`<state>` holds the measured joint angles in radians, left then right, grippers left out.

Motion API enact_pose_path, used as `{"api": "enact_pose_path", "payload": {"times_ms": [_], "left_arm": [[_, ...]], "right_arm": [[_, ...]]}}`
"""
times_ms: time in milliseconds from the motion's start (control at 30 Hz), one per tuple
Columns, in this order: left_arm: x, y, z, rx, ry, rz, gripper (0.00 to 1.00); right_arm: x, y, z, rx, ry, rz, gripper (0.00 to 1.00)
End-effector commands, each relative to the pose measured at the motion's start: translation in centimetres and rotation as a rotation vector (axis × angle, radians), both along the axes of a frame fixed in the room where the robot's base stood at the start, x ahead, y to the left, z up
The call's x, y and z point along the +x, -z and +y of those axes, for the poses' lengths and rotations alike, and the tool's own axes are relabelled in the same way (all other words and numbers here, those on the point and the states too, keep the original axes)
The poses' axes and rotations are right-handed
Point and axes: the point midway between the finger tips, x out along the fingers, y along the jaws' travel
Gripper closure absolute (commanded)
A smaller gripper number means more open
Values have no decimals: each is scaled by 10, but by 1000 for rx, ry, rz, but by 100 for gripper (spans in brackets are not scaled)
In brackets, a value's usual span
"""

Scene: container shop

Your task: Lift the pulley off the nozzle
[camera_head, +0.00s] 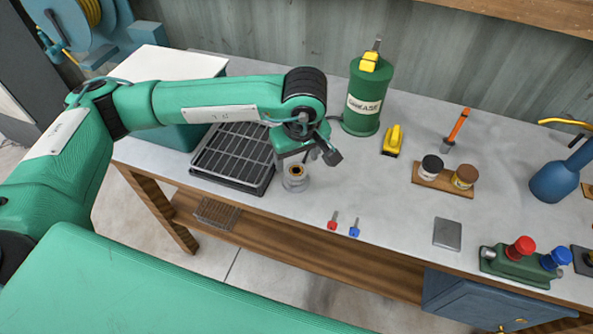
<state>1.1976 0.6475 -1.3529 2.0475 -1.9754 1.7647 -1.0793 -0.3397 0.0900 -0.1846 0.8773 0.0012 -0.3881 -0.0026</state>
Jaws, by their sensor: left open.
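A green grease can (364,103) stands at the back of the bench. Its thin grey nozzle (376,45) points up from the top. A yellow block-like piece, which looks like the pulley (369,61), sits at the nozzle's base on the can's top; how it fits around the nozzle is too small to tell. My left gripper (320,155) is open and points down, left of the can and lower in the picture, apart from the pulley. It is beside and partly above a small grey cup with a brass-coloured ring (295,176). My right gripper is not in view.
A black slatted tray (234,155) lies left of the gripper. A similar yellow piece (393,140) lies right of the can. Farther right are an orange-handled tool (457,127), two jars on a wooden board (441,186) and a blue bottle (560,176). Red and blue keys lie near the front edge.

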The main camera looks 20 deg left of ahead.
Motion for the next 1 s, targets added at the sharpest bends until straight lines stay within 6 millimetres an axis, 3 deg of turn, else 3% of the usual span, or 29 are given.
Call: {"api": "enact_pose_path", "payload": {"times_ms": [167,300,567,767,867,1000], "left_arm": [[0,25,6,1,-3,5,35],[2,41,7,1,-1,3,35],[2,44,7,0,0,1,35],[2,44,7,0,0,3,72],[2,44,7,1,0,3,79],[2,44,7,2,-1,4,79]], "right_arm": [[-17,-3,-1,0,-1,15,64],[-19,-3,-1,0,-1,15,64],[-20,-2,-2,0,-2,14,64],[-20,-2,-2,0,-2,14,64],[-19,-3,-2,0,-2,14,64],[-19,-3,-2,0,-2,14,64]]}}
